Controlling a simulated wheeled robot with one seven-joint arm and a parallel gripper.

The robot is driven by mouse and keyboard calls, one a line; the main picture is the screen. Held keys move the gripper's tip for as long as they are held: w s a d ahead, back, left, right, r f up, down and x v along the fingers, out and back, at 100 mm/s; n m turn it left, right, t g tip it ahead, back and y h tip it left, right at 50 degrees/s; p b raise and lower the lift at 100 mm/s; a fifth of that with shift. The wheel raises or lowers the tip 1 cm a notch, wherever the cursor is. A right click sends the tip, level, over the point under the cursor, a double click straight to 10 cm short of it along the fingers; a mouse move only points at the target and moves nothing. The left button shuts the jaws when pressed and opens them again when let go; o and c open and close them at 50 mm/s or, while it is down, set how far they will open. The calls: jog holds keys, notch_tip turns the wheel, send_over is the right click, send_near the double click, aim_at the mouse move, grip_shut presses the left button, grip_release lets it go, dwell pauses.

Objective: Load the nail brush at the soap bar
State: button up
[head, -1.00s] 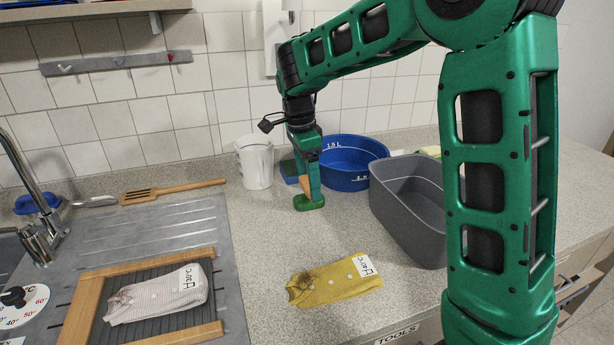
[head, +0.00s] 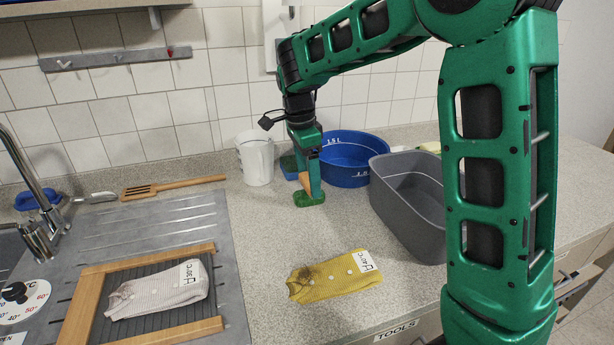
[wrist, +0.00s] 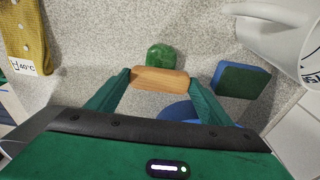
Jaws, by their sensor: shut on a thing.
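My gripper (wrist: 160,80) is shut on the wooden nail brush (wrist: 160,77), held crosswise between the two green fingers in the wrist view. In the head view the brush (head: 305,181) is a small tan patch beside a finger, low over the counter. The green soap bar (wrist: 160,56) lies on the counter just beyond the brush in the wrist view. In the head view the soap bar (head: 309,198) is right below the fingertips. The brush's bristles are hidden, and I cannot tell whether they touch the soap.
A blue-and-green sponge (wrist: 242,80) and white jug (head: 256,160) stand close by. A blue basin (head: 352,172) and grey tub (head: 400,190) are to the right. A yellow garment (head: 335,278) lies in front. A pale garment (head: 160,290) lies on a wood-framed washboard (head: 88,290).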

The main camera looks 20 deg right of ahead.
aim_at(308, 180)
jog(key=shift+f, duration=0.4)
dwell(1.1)
jog(key=shift+r, duration=0.1)
jog(key=shift+r, duration=3.5)
